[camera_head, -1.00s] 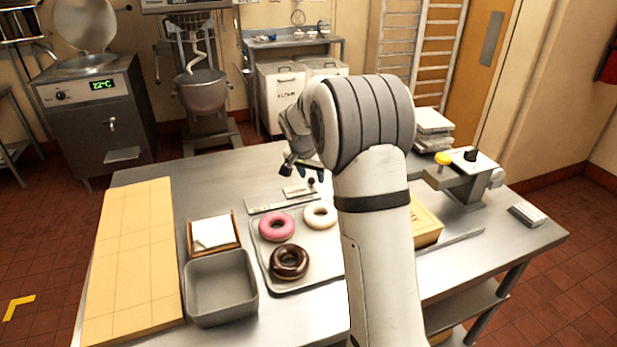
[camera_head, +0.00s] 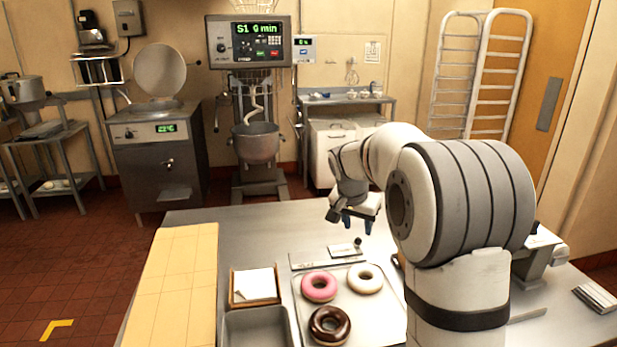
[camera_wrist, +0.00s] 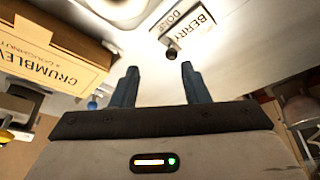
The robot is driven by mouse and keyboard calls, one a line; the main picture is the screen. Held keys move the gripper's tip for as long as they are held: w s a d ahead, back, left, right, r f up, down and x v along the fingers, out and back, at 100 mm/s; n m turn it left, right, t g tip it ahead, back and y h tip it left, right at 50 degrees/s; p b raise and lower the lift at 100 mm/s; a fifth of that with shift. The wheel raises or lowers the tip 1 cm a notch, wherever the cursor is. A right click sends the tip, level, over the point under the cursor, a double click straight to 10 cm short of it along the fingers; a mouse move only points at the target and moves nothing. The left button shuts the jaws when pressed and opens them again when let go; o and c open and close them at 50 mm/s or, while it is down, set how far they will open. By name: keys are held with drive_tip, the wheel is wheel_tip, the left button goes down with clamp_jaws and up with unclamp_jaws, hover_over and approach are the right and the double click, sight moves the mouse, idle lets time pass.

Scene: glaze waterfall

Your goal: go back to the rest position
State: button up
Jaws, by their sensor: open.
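My gripper (camera_head: 357,226) is open and empty, raised above the far side of the steel table (camera_head: 240,218). In the wrist view its two dark fingers (camera_wrist: 157,85) stand apart with nothing between them. A metal tray (camera_head: 388,318) on the table holds a pink donut (camera_head: 319,296), a white donut (camera_head: 365,290) and a chocolate donut (camera_head: 329,325). A sign with a dark knob lies beyond the tray, and its "BERRY DONE" label (camera_wrist: 187,20) shows in the wrist view.
A tan board (camera_head: 172,285), a framed white sheet (camera_head: 254,285) and a grey bin (camera_head: 257,327) are left of the tray. A cardboard box (camera_wrist: 45,50) shows in the wrist view. The mixer (camera_head: 255,143) and kettle (camera_head: 160,150) stand behind the table.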

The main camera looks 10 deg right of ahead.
drive_tip(key=s+a+f+n+y, duration=0.1)
drive_tip(key=s+a+n, duration=0.1)
drive_tip(key=s, duration=1.4)
drive_tip(key=s+a+f+n+y, duration=0.1)
drive_tip(key=s+a+n, duration=0.2)
drive_tip(key=s, duration=1.3)
drive_tip(key=shift+s+n+g+y, duration=0.2)
drive_tip(key=shift+n+g+y, duration=0.1)
drive_tip(key=shift+n, duration=0.9)
